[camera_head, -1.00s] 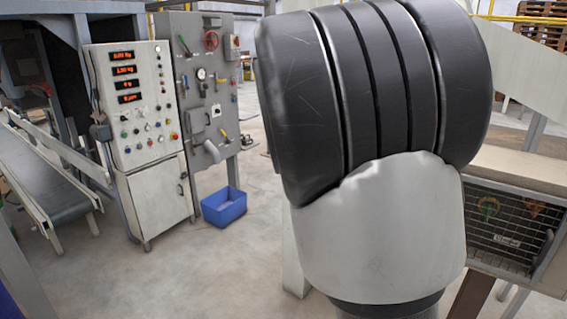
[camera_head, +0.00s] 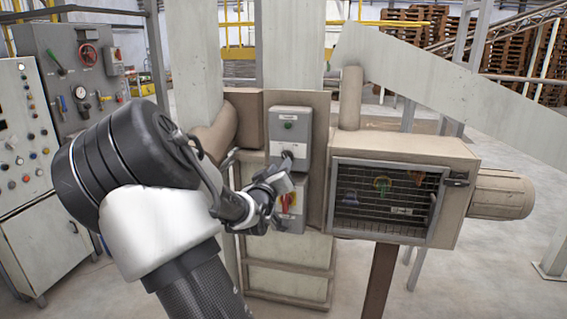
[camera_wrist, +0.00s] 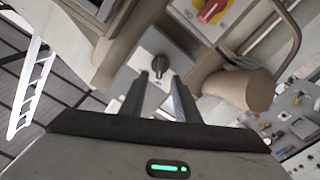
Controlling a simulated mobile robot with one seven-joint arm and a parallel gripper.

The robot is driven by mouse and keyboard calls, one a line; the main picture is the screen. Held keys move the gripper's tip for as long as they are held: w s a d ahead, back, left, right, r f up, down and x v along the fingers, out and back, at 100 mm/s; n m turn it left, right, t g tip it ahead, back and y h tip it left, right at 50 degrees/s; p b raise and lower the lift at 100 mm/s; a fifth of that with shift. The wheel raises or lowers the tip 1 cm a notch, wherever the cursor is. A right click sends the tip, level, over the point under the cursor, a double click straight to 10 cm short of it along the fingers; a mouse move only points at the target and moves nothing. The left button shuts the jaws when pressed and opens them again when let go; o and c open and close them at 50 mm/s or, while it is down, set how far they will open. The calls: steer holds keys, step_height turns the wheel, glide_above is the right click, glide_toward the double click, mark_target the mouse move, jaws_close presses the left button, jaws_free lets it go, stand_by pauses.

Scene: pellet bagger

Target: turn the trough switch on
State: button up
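In the wrist view my gripper (camera_wrist: 161,84) is open, with one finger to each side of the knob's line. I cannot tell whether the fingertips touch the knob. No readable label shows which switch is the trough switch.
A red-and-yellow switch (camera_head: 289,200) sits just below, partly behind my gripper; it also shows in the wrist view (camera_wrist: 211,9). A meshed box (camera_head: 455,195) stands to the right. A brown rounded pipe (camera_head: 215,137) is to the left. A control panel (camera_head: 24,140) stands at far left.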

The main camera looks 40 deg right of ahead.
steer(key=x, duration=0.5)
steer(key=shift+w+d, duration=0.15)
steer(key=shift+d, duration=0.1)
jaws_close()
